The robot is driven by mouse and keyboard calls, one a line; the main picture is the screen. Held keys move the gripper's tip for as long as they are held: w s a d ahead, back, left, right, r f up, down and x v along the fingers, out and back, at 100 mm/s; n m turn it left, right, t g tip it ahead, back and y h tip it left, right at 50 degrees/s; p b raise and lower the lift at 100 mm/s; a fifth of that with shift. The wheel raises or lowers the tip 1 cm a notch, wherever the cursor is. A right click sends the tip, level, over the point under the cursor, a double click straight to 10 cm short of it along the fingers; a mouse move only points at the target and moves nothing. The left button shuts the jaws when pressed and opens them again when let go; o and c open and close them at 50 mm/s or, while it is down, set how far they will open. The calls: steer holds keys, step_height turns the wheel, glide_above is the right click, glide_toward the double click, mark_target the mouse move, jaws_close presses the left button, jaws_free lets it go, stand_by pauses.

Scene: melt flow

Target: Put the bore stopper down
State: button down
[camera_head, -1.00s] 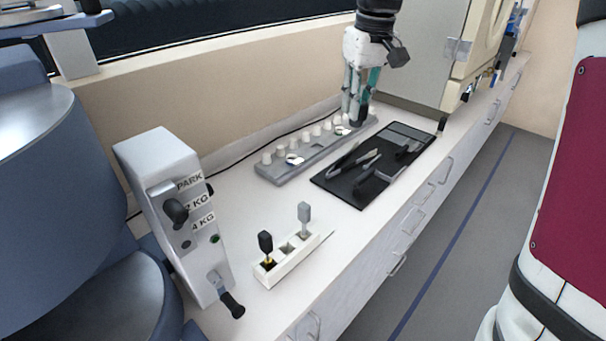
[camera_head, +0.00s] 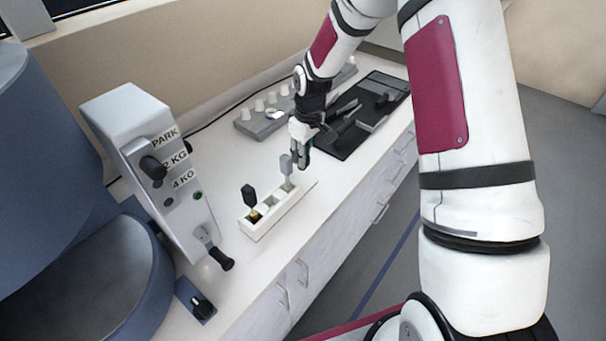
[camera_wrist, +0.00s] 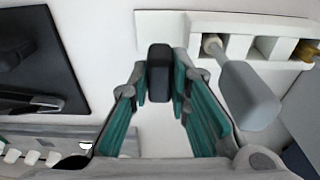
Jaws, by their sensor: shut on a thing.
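My gripper (camera_head: 301,158) is just behind the far end of the white rack (camera_head: 257,229). In the wrist view its fingertips (camera_wrist: 159,85) are closed on a dark, rounded block, which I take to be the bore stopper (camera_wrist: 158,66). The lower end of the stopper is hidden, so I cannot tell whether it touches anything. In the head view the fingers hide it. The grey-handled tool (camera_head: 286,166) stands in the rack's far slot, close beside my gripper; it also shows in the wrist view (camera_wrist: 247,92). The middle slot (camera_wrist: 265,46) is empty.
A black-handled tool (camera_head: 249,194) stands in the rack's near slot. A grey box with weight labels (camera_head: 150,150) stands at left. A black tray (camera_head: 345,140) with tools and a grey rail with white knobs (camera_head: 250,128) lie behind. The counter's front edge is close.

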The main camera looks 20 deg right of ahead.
steer(key=shift+f+p, duration=0.4)
steer(key=shift+f, duration=2.8)
steer(key=shift+f, duration=0.1)
steer(key=c, duration=1.8)
jaws_free()
